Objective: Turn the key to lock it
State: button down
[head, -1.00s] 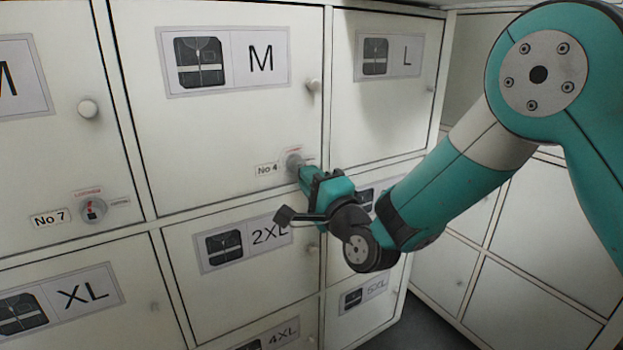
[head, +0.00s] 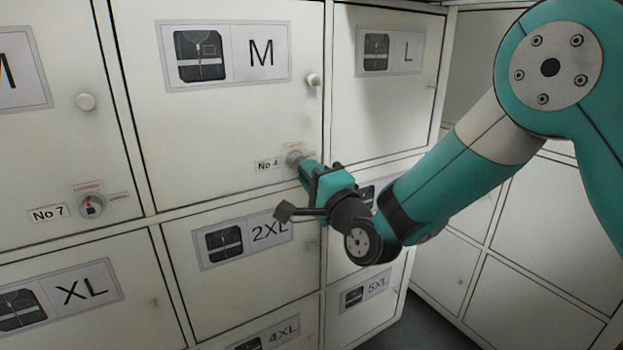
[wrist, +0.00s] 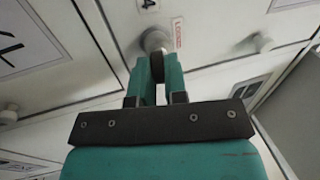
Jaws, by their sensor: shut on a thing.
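The lock (head: 294,159) is a round grey cylinder low on the right of the M locker door (head: 220,130), beside the label No 4 (head: 268,165). My gripper (head: 304,170) reaches up to it from below right. In the wrist view my gripper (wrist: 157,72) is shut on the key (wrist: 157,66), a dark rounded piece between the teal fingers, in front of the lock (wrist: 154,40). A red-lettered locked mark (wrist: 178,33) is beside the lock. The key's exact angle is hard to tell, as the fingers cover much of it.
The M door has a round knob (head: 313,80) above the lock. Another lock (head: 92,205) labelled No 7 is on the left door. More closed lockers surround it, such as 2XL (head: 215,275) and L (head: 385,110). Dark floor (head: 425,320) shows at lower right.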

jog(key=shift+w+d+r+n+g+y+b, duration=0.1)
jog(key=shift+n+g+y+b, duration=0.1)
jog(key=shift+n+b, duration=1.15)
jog(key=shift+w+r+n+g+y+b, duration=0.15)
jog(key=shift+n+b, duration=0.4)
jog(key=shift+b, duration=1.6)
jog(key=shift+f+n+g+y+b, duration=0.1)
jog(key=shift+n+g+y+b, duration=0.3)
jog(key=shift+n+b, duration=1.55)
jog(key=shift+d+n+g+y+b, duration=0.15)
jog(key=shift+n+g+b, duration=0.25)
jog(key=shift+n+b, duration=0.65)
jog(key=shift+a+n+g+y+b, duration=0.1)
jog(key=shift+n+g+b, duration=0.25)
jog(key=shift+n+b, duration=0.65)
jog(key=shift+n, duration=0.4)
jog(key=shift+w+r+n+g+b, duration=0.15)
jog(key=shift+n+g+b, duration=0.25)
jog(key=shift+n, duration=0.6)
jog(key=shift+r+n+g+b, duration=0.2)
jog(key=shift+n+b, duration=0.3)
jog(key=shift+n, duration=0.5)
jog(key=shift+a+f, duration=0.2)
jog(key=shift+a, duration=0.05)
